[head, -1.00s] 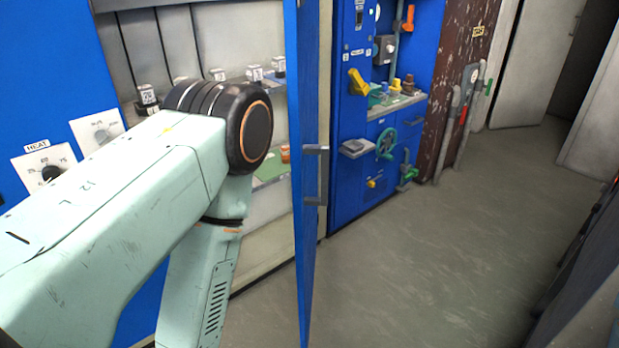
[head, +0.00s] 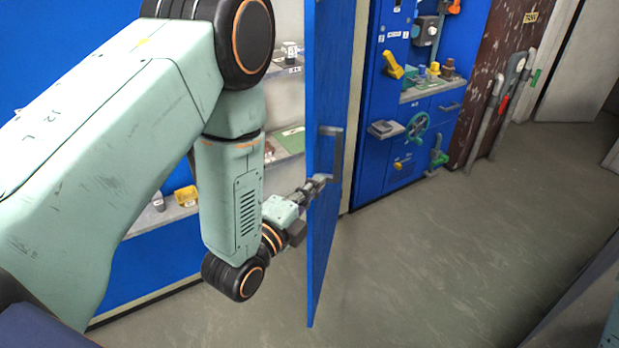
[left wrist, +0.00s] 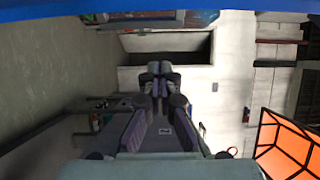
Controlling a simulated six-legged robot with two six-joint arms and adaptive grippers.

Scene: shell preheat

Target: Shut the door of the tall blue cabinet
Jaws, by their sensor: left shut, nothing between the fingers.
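The tall blue cabinet's door (head: 322,240) stands open, seen nearly edge-on in the head view, with a grey bar handle (head: 336,152) on it. Left of it, pale shelves (head: 290,142) inside the cabinet show, partly hidden by my left arm. My left gripper (head: 318,184) is shut and empty; its tips overlap the door just below the handle, and I cannot tell whether they touch. The shut fingers also show in the left wrist view (left wrist: 158,70), with a blue strip along the top that I cannot identify for sure. My right gripper is not in view.
Right of the door is a blue panel with a yellow lever (head: 392,65), a green handwheel (head: 417,127) and a grey ledge (head: 386,129). Grey pipes (head: 492,115) stand farther right. The floor (head: 440,250) right of the door is clear.

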